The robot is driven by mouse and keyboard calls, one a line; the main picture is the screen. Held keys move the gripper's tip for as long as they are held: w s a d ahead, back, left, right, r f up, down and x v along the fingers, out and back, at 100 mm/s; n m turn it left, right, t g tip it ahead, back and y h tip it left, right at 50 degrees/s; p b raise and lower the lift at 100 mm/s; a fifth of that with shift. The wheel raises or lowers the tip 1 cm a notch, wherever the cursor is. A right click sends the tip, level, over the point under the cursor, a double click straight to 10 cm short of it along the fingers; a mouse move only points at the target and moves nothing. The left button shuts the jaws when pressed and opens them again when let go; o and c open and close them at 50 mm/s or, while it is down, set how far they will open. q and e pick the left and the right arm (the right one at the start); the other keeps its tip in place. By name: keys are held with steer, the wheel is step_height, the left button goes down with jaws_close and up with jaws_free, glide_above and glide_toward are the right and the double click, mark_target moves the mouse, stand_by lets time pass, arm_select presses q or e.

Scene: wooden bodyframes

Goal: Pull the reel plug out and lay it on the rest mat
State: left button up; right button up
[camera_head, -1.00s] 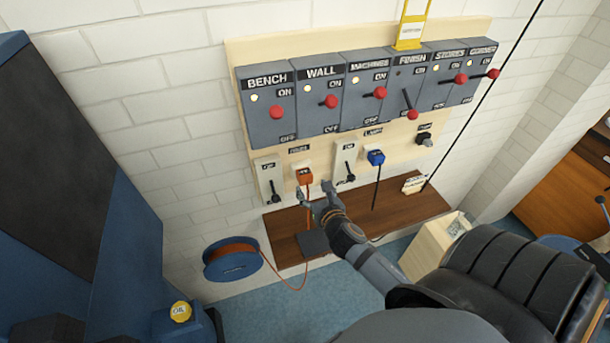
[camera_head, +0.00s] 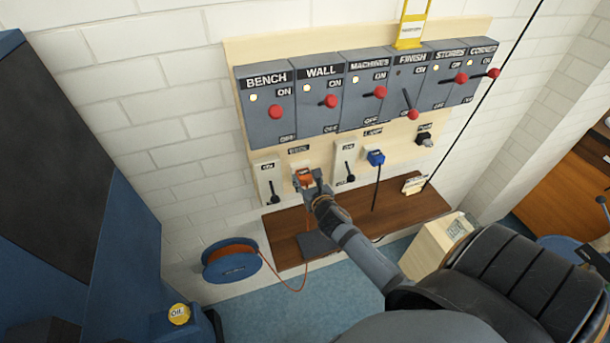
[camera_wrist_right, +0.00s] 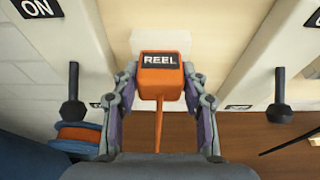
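The orange reel plug (camera_head: 303,177) sits in its socket on the board, below the row of switch boxes. In the right wrist view the plug (camera_wrist_right: 161,82), labelled REEL, has its cord hanging down and a pale socket plate (camera_wrist_right: 160,41) behind it. My right gripper (camera_head: 307,182) is at the plug. In the right wrist view its fingers (camera_wrist_right: 160,88) stand on either side of the plug, close to its sides and seemingly not clamped. The dark grey rest mat (camera_head: 317,244) lies bare on the brown shelf (camera_head: 285,232) below. My left gripper is not in view.
Levers (camera_head: 271,190) and (camera_head: 348,166) flank the plug. A blue plug (camera_head: 376,158) with a dark cord is to the right. The orange cord runs to a blue reel (camera_head: 232,265) at lower left. A pale box (camera_head: 428,252) stands in front of the shelf.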

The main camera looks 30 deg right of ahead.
mark_target(306, 184)
steer(key=c, duration=0.7)
steer(key=shift+s, duration=0.15)
steer(key=shift+s+a, duration=0.15)
steer(key=shift+s, duration=0.15)
steer(key=shift+s+p, duration=0.2)
steer(key=shift+p, duration=0.15)
steer(key=shift+s+a, duration=0.2)
steer(key=shift+s, duration=0.45)
steer(key=shift+s+a, duration=0.15)
steer(key=shift+s, duration=0.45)
steer(key=shift+f, duration=0.1)
